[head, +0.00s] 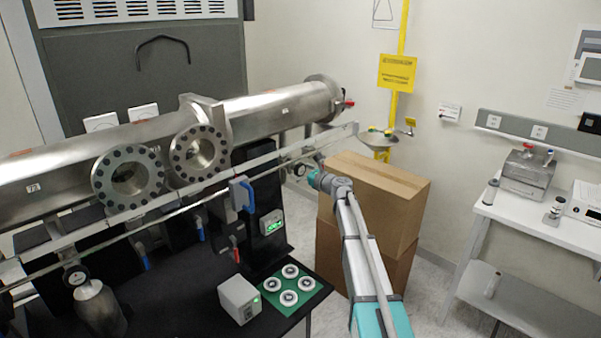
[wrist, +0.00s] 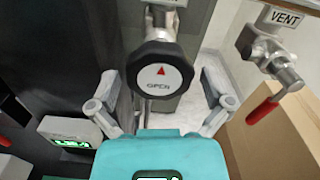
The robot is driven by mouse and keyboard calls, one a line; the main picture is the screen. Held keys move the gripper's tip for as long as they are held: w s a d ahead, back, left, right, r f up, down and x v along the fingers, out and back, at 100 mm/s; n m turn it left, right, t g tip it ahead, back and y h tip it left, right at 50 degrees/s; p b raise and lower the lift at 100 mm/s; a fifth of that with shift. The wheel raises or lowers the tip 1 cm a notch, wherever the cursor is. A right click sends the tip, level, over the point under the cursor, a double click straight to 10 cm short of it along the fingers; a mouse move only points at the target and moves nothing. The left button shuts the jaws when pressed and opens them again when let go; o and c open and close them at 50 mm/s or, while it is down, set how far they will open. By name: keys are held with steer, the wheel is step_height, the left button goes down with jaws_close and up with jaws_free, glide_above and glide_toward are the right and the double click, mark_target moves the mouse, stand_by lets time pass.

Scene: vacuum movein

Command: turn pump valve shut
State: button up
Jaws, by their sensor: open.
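The valve is a black round knob (wrist: 160,72) with a pale face, a red arrow pointing up and the word "OPEN". It sits in the middle of the wrist view, below a metal fitting. My gripper (wrist: 160,82) is open, with one finger on each side of the knob. Gaps show between the fingers and the knob, and nothing is held. In the head view my gripper (head: 312,174) is at the right end of the steel pipework, where the arm hides part of the fittings.
A metal valve labelled "VENT" with a red handle (wrist: 264,109) is right of my gripper. Cardboard boxes (head: 375,200) stand just beyond my arm. A large steel tube (head: 270,110) and a rail lie to the left. A white bench (head: 530,228) stands at the right.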

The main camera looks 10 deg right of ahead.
steer(key=v, duration=1.2)
steer(key=s+a+f+n+g+h, duration=0.2)
steer(key=s+a+f+n+g, duration=0.85)
steer(key=s+n, duration=0.45)
steer(key=s+f+n+g+h, duration=0.1)
steer(key=s+f+n+h, duration=0.2)
steer(key=s, duration=0.3)
steer(key=s+d+f+n+g+h, duration=0.1)
steer(key=s+f+n+h, duration=0.1)
steer(key=s+n, duration=0.3)
steer(key=s+d+f+n+g+h+b, duration=0.1)
steer(key=s+f+n+g+h, duration=0.1)
steer(key=s, duration=0.7)
step_height(320, 180, down, 2)
steer(key=shift+s+d+f+n+h, duration=0.1)
steer(key=shift+s+d+n+h, duration=0.15)
steer(key=shift+n+h, duration=0.6)
steer(key=shift+c, duration=0.3)
